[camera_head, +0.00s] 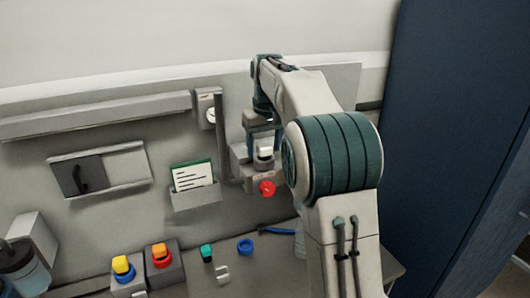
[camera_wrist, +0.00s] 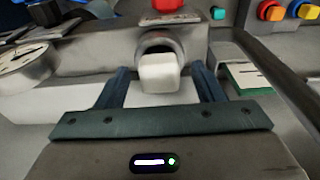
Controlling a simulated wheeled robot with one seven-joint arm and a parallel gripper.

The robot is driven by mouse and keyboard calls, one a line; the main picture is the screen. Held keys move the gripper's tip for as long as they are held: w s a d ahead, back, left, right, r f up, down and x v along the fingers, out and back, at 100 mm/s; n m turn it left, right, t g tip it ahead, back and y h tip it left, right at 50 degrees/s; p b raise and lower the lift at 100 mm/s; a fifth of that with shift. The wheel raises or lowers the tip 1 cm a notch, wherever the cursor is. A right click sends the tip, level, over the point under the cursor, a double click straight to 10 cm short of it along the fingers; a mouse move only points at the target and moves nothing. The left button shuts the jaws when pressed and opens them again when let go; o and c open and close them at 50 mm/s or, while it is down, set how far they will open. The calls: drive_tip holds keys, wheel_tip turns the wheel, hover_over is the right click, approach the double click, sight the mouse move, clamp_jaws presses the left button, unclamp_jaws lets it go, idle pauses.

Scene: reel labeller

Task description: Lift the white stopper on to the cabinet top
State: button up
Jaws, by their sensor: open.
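The white stopper (camera_wrist: 160,72) is a small rounded block in front of a dark round opening in a grey fitting (camera_wrist: 95,60). In the head view the white stopper (camera_head: 265,152) shows just above a red knob (camera_head: 267,188). My gripper (camera_wrist: 160,69) is open, with one dark blue finger on each side of the stopper and a gap visible at both sides. In the head view my gripper (camera_head: 263,138) points down at the fitting, and its fingertips are partly hidden. I cannot tell which surface is the cabinet top.
A round dial (camera_head: 210,114) and an upright grey bar (camera_head: 222,140) stand left of my gripper. A card holder (camera_head: 195,198) is further left. Yellow (camera_head: 121,265) and orange (camera_head: 160,253) buttons, a teal piece (camera_head: 206,253) and a blue ring (camera_head: 245,246) lie below.

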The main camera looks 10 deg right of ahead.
sight(263, 144)
drive_tip(key=shift+f, duration=0.2)
drive_tip(key=c, duration=1.2)
drive_tip(key=shift+r, duration=0.1)
drive_tip(key=shift+r, duration=0.85)
wheel_tip(263, 144, up, 2)
drive_tip(key=shift+r+b, duration=0.15)
drive_tip(key=shift+b, duration=0.15)
drive_tip(key=s+d+r+b, duration=0.2)
drive_tip(key=s+d+r, duration=0.5)
drive_tip(key=d, duration=0.2)
drive_tip(key=shift+d+r+p, duration=0.15)
drive_tip(key=shift+r+p, duration=1.95)
drive_tip(key=shift+r, duration=1.35)
